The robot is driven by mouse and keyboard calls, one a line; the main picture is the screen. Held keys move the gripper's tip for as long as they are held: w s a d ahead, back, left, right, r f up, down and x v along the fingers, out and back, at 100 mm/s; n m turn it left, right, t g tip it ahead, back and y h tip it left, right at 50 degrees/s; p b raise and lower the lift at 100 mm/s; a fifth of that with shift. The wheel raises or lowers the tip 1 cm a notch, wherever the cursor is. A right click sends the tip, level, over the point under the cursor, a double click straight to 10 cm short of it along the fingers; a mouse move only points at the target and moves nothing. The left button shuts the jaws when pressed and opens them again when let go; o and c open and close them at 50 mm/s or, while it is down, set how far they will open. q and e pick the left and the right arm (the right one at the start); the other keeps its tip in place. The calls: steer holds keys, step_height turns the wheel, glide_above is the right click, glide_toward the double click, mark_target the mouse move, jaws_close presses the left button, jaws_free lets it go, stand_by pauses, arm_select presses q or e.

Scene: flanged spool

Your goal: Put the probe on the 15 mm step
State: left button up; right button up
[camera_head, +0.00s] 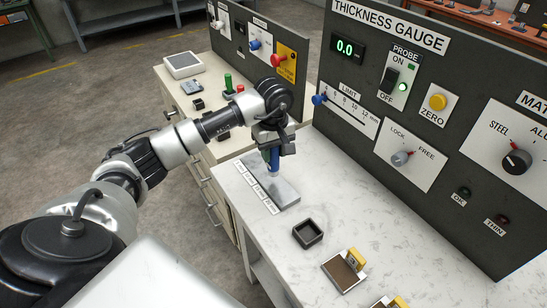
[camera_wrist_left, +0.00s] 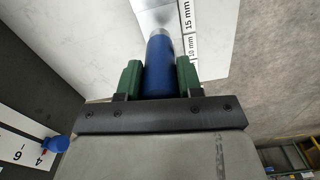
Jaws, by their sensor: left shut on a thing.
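The probe (camera_head: 273,162) is a blue cylinder with a grey tip; it also shows in the left wrist view (camera_wrist_left: 158,66). My left gripper (camera_head: 272,150) is shut on it, with a green finger pad on each side. The probe points down at the grey step block (camera_head: 284,194) on the white bench. I cannot tell whether its tip touches the block. A label strip (camera_head: 257,188) lies along the block's left side. In the wrist view the "10 mm" and "15 mm" labels (camera_wrist_left: 189,30) are right of the probe tip. My right gripper is not in view.
An empty black tray (camera_head: 307,233) and a brown pad with a yellow part (camera_head: 345,270) lie nearer.

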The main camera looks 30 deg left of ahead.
mark_target(274, 161)
arm_select(q)
step_height(274, 161, down, 2)
steer(key=shift+d+f+p, duration=0.1)
steer(key=shift+f+p, duration=0.15)
steer(key=shift+p, duration=0.15)
steer(key=shift+f, duration=0.4)
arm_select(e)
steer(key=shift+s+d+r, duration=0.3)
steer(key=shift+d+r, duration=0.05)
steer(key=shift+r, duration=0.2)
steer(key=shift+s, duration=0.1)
arm_select(q)
steer(key=shift+f, duration=0.2)
steer(key=o, duration=1)
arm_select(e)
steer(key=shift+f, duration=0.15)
